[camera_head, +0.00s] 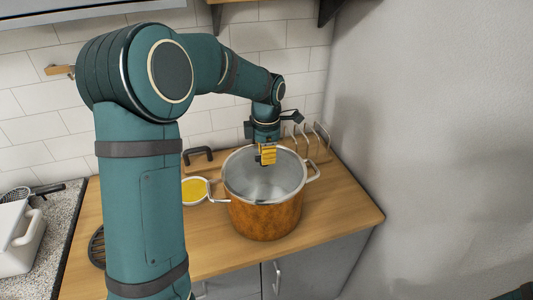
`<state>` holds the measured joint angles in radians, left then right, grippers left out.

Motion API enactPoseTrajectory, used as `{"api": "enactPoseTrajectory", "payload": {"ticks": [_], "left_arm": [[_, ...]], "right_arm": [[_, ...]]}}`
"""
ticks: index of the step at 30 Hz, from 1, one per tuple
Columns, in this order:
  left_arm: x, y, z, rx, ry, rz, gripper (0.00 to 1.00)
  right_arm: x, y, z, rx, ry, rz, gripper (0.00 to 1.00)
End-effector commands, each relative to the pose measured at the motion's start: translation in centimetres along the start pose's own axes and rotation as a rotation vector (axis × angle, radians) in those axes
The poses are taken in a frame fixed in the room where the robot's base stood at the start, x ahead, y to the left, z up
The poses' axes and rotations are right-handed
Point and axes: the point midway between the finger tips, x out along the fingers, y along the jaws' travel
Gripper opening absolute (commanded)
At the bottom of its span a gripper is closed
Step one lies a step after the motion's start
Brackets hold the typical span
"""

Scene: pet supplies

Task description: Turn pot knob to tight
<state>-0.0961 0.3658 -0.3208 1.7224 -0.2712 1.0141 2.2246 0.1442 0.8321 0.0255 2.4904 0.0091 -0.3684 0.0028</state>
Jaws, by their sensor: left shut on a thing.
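A copper-coloured pot (264,219) with a silver rim and two side handles stands on the wooden counter. Its top shows grey and shiny; I cannot tell a glass lid from the bare inside. My left gripper (267,163) points down over the middle of the pot, its yellow fingertip parts close together. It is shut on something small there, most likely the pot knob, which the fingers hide. My right gripper is not in view.
A round dish with yellow contents (194,189) sits left of the pot, close to its handle. A wire rack (319,141) stands behind it at the right. The wooden counter (342,209) is clear right of the pot, up to a grey wall.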

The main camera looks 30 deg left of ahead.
Motion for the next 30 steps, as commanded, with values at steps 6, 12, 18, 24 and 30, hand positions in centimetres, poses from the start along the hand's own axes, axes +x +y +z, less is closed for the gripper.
{"api": "enactPoseTrajectory", "payload": {"ticks": [6, 12, 18, 24, 30], "left_arm": [[0.1, -0.2, 0.0, 0.141, 0.002, -0.003, 0.0], [0.1, -0.3, -0.1, 0.323, 0.003, -0.005, 0.0], [0.1, -0.4, -0.1, 0.515, 0.002, -0.005, 0.0], [0.1, -0.6, -0.2, 0.704, 0.002, -0.006, 0.0], [0.1, -0.7, -0.3, 0.894, 0.001, -0.007, 0.0]], "right_arm": [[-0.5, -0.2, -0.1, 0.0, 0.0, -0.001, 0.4], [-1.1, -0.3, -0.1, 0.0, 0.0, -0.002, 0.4], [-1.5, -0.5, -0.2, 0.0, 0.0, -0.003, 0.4], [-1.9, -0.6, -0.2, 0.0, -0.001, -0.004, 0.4], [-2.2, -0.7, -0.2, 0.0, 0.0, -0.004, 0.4]]}}
